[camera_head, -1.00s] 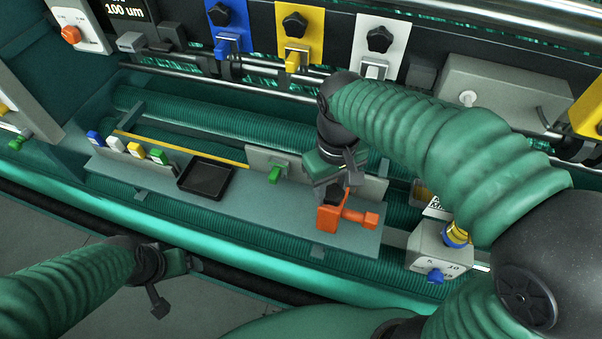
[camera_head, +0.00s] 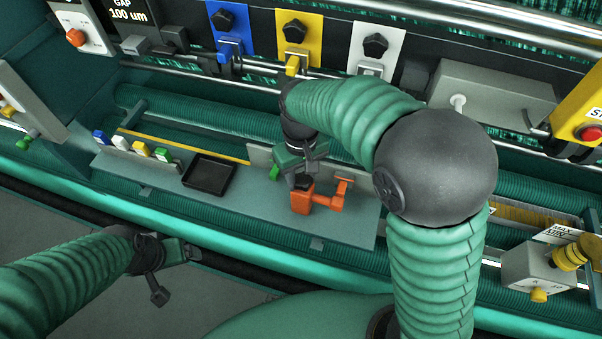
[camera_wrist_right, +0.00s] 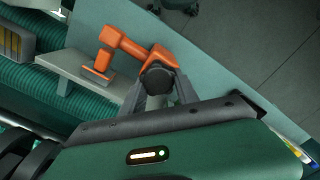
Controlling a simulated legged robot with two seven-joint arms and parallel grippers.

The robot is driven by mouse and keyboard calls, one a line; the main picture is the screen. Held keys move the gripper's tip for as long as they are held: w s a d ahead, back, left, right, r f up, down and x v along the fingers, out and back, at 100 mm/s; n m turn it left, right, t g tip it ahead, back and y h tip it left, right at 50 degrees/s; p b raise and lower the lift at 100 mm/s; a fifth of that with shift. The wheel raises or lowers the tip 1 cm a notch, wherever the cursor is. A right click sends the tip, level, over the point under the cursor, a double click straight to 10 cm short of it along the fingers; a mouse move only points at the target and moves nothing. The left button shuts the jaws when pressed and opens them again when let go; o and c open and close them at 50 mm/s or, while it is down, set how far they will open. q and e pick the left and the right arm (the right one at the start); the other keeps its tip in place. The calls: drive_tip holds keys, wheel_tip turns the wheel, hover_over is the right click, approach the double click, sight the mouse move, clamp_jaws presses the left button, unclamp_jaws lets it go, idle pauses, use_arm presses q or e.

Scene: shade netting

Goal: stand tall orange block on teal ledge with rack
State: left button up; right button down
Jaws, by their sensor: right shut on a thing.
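The orange block (camera_head: 302,201) has a bar that runs right to a smaller orange end; in the right wrist view it (camera_wrist_right: 120,42) lies tilted beyond the fingers. My right gripper (camera_head: 300,180) is shut on its dark knob, also seen in the right wrist view (camera_wrist_right: 157,80). The block is over the right part of the grey-teal ledge (camera_head: 240,205); I cannot tell whether it touches. A row of blue, white, yellow and green pieces (camera_head: 140,149) stands at the ledge's left end. My left gripper (camera_head: 178,252) is away at lower left, its jaws unclear.
A black square tray (camera_head: 209,176) sits on the ledge. A grey upright plate (camera_head: 262,158) stands at the back, with a green clip near my right gripper. A grey box with knobs (camera_head: 530,262) is at far right. The ledge's front strip is clear.

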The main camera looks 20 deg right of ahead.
drive_tip(key=shift+a+f, duration=0.15)
drive_tip(key=shift+a, duration=0.05)
drive_tip(key=shift+f, duration=0.1)
drive_tip(key=c, duration=1.3)
unclamp_jaws()
drive_tip(key=shift+d, duration=0.15)
drive_tip(key=o, duration=0.4)
drive_tip(key=shift+d, duration=0.15)
